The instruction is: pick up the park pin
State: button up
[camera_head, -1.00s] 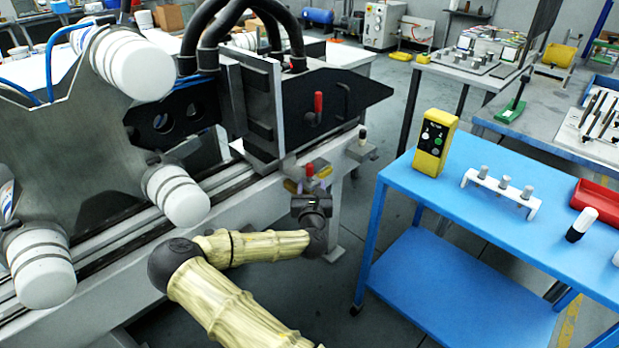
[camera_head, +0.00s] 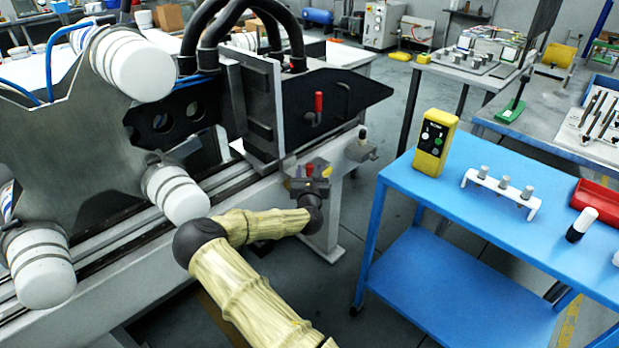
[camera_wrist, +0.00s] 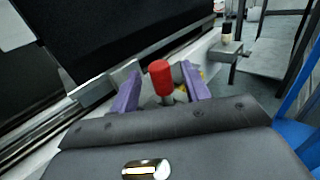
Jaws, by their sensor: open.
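The park pin, as far as I can tell, is the pin with a red cylindrical head (camera_head: 309,170) at the end of the machine's rail. In the wrist view its red head (camera_wrist: 160,76) stands up on a short grey shank. My gripper (camera_head: 308,182) is at the pin in the head view. In the wrist view the two purple fingers of my gripper (camera_wrist: 162,88) are apart, one on each side of the red head, with gaps visible. The lower shank and its seat are partly hidden behind my gripper.
Another red handle (camera_head: 318,104) stands on the machine's black plate behind. A dark carriage plate (camera_wrist: 120,35) rises close on the left. A blue cart (camera_head: 480,215) stands right, with open floor between.

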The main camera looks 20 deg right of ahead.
jog(key=shift+x, duration=1)
jog(key=shift+c, duration=0.5)
grip_shut()
